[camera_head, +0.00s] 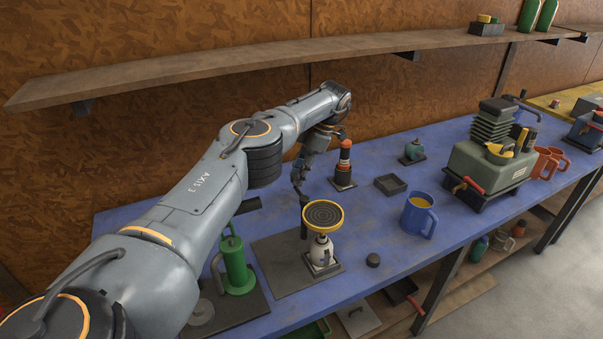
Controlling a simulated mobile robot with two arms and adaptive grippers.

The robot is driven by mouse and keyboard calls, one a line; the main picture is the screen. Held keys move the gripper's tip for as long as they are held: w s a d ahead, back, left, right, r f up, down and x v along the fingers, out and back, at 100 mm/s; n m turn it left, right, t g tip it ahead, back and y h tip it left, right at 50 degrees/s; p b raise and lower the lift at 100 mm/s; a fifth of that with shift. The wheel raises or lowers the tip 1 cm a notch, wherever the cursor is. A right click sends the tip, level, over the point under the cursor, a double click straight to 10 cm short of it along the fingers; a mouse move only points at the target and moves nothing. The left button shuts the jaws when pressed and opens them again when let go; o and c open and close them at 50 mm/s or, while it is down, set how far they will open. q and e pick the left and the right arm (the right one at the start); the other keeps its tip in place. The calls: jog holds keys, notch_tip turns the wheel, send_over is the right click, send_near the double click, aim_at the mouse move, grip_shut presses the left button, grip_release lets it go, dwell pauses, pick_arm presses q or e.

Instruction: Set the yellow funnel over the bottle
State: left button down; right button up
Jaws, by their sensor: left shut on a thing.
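The yellow funnel (323,228) shows as a round yellow rim around a dark, ringed inside, facing up. It is directly above the white bottle (322,254), which stands upright on a dark base. The funnel hides the bottle's top, so I cannot tell whether the two touch. My left gripper (304,199) reaches down from behind and is shut on the funnel at its far left rim. The fingertips are small and partly hidden behind the rim. My right gripper is not in view.
A green pump-like can (236,268) stands left of the bottle. A blue mug (417,218) and a dark cap (373,260) are to the right. Behind are an orange-and-black bottle (344,165) and an open dark tray (390,185). A green machine (490,165) stands farther right. A wooden shelf (250,60) runs above.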

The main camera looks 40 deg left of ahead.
pick_arm(q)
jog(key=shift+s+f, duration=0.1)
dwell(0.4)
jog(key=c, duration=1.1)
grip_release()
jog(key=shift+a, duration=0.1)
jog(key=shift+o, duration=0.2)
jog(key=shift+r, duration=0.35)
notch_tip(320, 180, up, 9)
jog(key=shift+r, duration=0.2)
